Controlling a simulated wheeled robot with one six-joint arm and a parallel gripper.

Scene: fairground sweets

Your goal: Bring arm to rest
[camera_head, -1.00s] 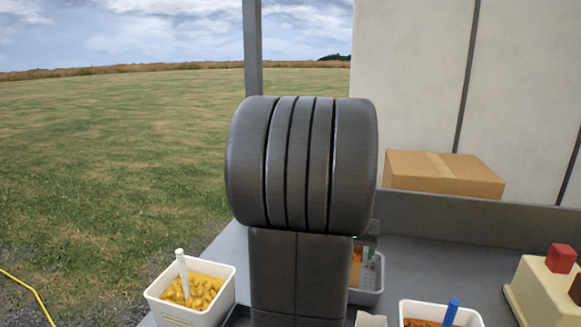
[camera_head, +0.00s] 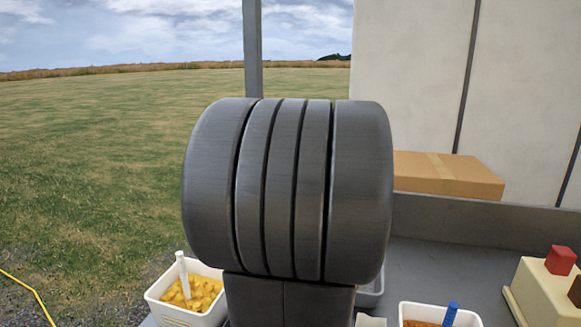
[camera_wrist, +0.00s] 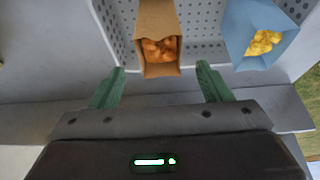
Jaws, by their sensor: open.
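My gripper (camera_wrist: 160,86) shows in the wrist view with its two green fingers spread wide apart and nothing between them. Just beyond the fingertips, a brown paper bag (camera_wrist: 155,17) holding orange-brown sweets stands in a light perforated tray (camera_wrist: 200,14). In the head view my arm's dark grey link fills the middle and hides the gripper, the bags and most of the tray.
A blue bag (camera_wrist: 252,20) with yellow sweets stands to the right of the brown bag. A white tub (camera_head: 178,313) of yellow sweets is left of my arm, another tub (camera_head: 425,312) right. A cardboard box (camera_head: 447,175) and a cream block (camera_head: 543,297) are further right.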

